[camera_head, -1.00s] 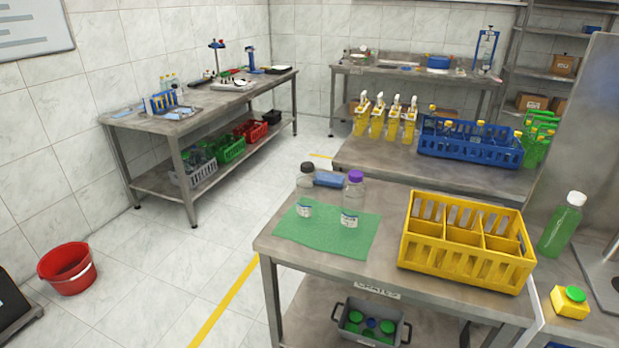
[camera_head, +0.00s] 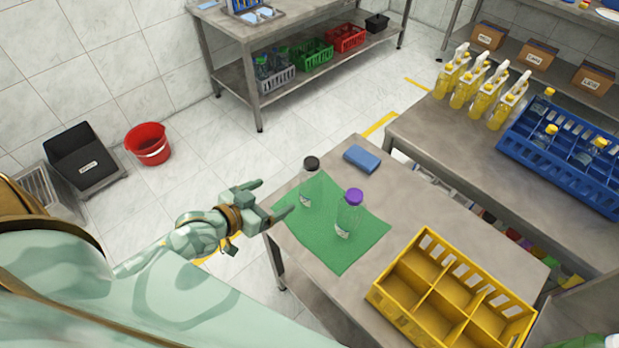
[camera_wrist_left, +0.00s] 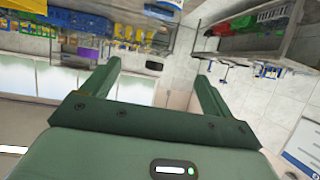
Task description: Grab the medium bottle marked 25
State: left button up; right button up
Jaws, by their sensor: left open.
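Two clear bottles stand upright on a green mat (camera_head: 340,255). One has a black cap (camera_head: 311,185) and stands at the mat's far left. The other has a purple cap (camera_head: 349,214) and stands to its right and nearer. Their label markings are too small to read, so I cannot tell which is marked 25. My left gripper (camera_head: 277,198) is open and empty, beside the mat's left edge, left of the black-capped bottle and apart from it. Its two spread fingers also show in the left wrist view (camera_wrist_left: 158,72). My right gripper is not in view.
A yellow divided crate (camera_head: 448,297) stands on the same table (camera_head: 410,205), right of the mat. A blue block (camera_head: 361,158) lies behind the bottles. A blue crate (camera_head: 560,158) and yellow bottles stand on the table behind. A red bucket (camera_head: 148,144) is on the floor.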

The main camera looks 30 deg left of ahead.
aim_at(303, 181)
pick_arm(q)
jog(key=b+x, duration=0.2)
jog(key=x, duration=0.8)
jog(key=shift+w, duration=0.15)
jog(key=b+x, duration=0.1)
jog(key=x, duration=0.4)
jog(key=shift+w+d+f+b, duration=0.1)
jog(key=shift+w+f+b, duration=0.05)
jog(key=shift+f+b, duration=0.15)
jog(key=shift+r, duration=0.1)
jog(key=c, duration=1.3)
